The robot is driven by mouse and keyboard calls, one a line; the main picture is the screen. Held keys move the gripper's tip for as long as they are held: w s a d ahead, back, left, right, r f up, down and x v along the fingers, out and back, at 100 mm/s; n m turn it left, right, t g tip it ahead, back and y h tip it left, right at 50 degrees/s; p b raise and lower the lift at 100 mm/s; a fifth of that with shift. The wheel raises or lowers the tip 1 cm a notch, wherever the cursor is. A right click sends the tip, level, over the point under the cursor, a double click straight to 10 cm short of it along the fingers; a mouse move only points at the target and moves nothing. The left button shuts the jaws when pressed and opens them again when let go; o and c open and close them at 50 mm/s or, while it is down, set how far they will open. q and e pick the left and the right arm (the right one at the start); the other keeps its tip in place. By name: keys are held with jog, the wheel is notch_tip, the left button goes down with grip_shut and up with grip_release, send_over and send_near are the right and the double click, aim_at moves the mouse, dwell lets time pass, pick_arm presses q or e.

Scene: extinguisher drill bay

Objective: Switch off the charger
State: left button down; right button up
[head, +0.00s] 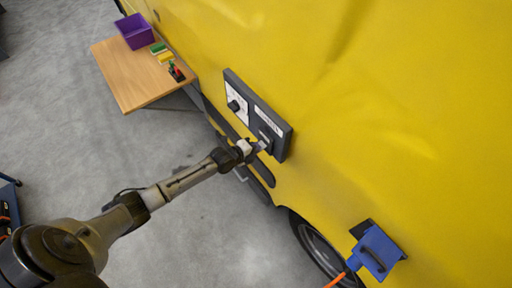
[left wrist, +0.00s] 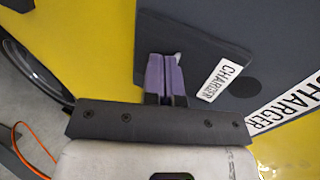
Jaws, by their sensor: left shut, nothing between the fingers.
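A dark control panel (head: 272,120) is mounted on the side of the yellow vehicle. It carries a round black knob (head: 234,105) on a white plate and a white label strip above the lower part. My left gripper (head: 264,145) is at the lower right part of the panel. In the left wrist view its purple fingers (left wrist: 165,72) are shut together, with nothing between them, in front of the dark panel face. A small CHARGER label (left wrist: 225,79) is just right of the fingertips. A small pale piece shows at the fingertips; the charger switch is mostly hidden, and its position cannot be told.
A wooden table (head: 135,82) at upper left holds a purple bin (head: 134,31) and small coloured items. A blue plug or connector (head: 376,252) with an orange cable is on the vehicle at lower right, near a wheel (head: 315,248). The grey floor is open at lower centre.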

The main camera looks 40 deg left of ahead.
pick_arm(q)
jog(key=shift+r+p, duration=0.4)
jog(key=shift+r, duration=0.2)
jog(key=p+v, duration=0.2)
jog(key=v, duration=1.2)
jog(key=shift+p, duration=0.4)
jog(key=shift+w+r, duration=0.1)
